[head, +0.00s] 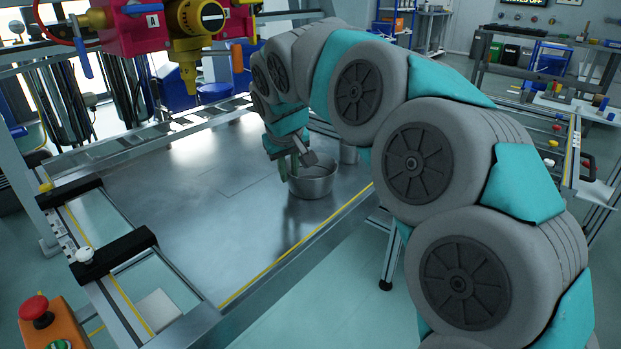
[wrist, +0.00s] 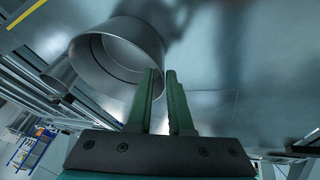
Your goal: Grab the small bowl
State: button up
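A small round metal bowl (head: 316,187) stands on the steel panel table, right of centre in the head view. In the wrist view the bowl (wrist: 107,60) is at upper left, its open mouth showing empty. My gripper (head: 289,170) is at the bowl's left side, with its green fingers pointing down. In the wrist view my gripper (wrist: 163,74) is open, with a narrow empty gap between the fingers. The left fingertip overlaps the bowl's rim in the picture; I cannot tell whether it touches.
A metal cup (head: 349,152) stands just behind the bowl, also in the wrist view (wrist: 62,77). The steel table (head: 190,220) is clear to the left. A red and yellow machine (head: 170,25) hangs above the far left side. A yellow line (head: 300,245) marks the near edge.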

aim_at(290, 187)
jog(key=x, duration=0.3)
jog(key=shift+w+f, duration=0.1)
jog(key=shift+f, duration=0.25)
grip_shut()
dwell(1.1)
